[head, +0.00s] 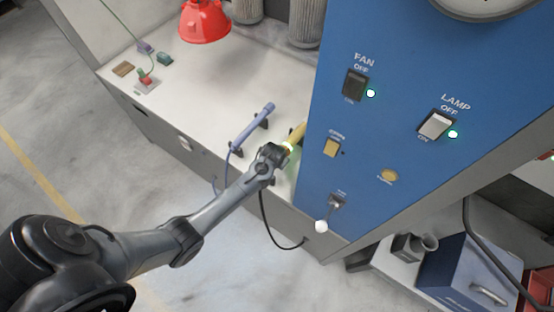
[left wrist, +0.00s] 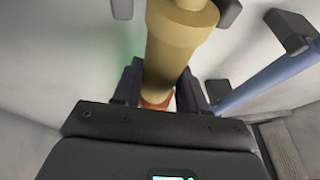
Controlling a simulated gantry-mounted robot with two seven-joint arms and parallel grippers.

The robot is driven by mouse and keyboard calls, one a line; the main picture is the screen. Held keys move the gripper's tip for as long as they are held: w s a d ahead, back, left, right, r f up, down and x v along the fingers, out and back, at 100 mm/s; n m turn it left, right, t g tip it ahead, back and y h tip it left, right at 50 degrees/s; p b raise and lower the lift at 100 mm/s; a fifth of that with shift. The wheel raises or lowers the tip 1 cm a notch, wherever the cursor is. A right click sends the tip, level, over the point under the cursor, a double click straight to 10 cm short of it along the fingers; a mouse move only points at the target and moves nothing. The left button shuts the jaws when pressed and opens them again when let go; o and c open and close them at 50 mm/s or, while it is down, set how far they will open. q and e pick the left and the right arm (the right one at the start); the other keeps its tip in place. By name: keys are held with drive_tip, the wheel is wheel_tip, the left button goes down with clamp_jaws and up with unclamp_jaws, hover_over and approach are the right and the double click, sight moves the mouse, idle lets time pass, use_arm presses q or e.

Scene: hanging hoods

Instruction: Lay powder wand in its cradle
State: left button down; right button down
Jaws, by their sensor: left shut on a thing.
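My left gripper (head: 283,150) is shut on a yellow-tan wand (head: 298,132) beside the blue panel. In the left wrist view the tan wand (left wrist: 178,45) runs up the picture from between the dark fingers (left wrist: 160,88). Dark blocks, seemingly cradle parts (left wrist: 228,12), flank its far end; I cannot tell whether the wand touches them. A blue wand (head: 252,124) lies to the left on dark supports; it also shows in the left wrist view (left wrist: 270,78). Which wand is the powder wand is not marked. My right gripper is out of view.
The blue panel (head: 385,150) stands close on the right with switches and a white-knobbed lever (head: 321,226). A black cable (head: 272,235) hangs below my gripper. A red lamp hood (head: 204,20) hangs above the white bench (head: 200,85). The bench's middle left is clear.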

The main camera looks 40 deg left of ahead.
use_arm(q)
drive_tip(key=c, duration=0.6)
unclamp_jaws()
drive_tip(key=shift+f, duration=0.1)
drive_tip(key=shift+f+b, duration=0.25)
drive_tip(key=shift+b, duration=0.3)
drive_tip(key=p+v, duration=0.1)
drive_tip(key=v, duration=0.9)
drive_tip(key=s+d+r+m+h, duration=0.1)
drive_tip(key=s+d+r, duration=0.2)
drive_tip(key=s, duration=0.5)
drive_tip(key=s+d+r+m+h, duration=0.1)
drive_tip(key=s+d+r, duration=0.2)
drive_tip(key=s, duration=0.4)
drive_tip(key=s+d+r+m+h, duration=0.1)
drive_tip(key=s+d+r, duration=0.15)
drive_tip(key=s, duration=0.55)
wheel_tip(320, 180, up, 15)
drive_tip(key=p, duration=1.4)
drive_tip(key=shift+d+f+g, duration=0.25)
drive_tip(key=shift+d+g, duration=0.05)
drive_tip(key=shift+d, duration=0.15)
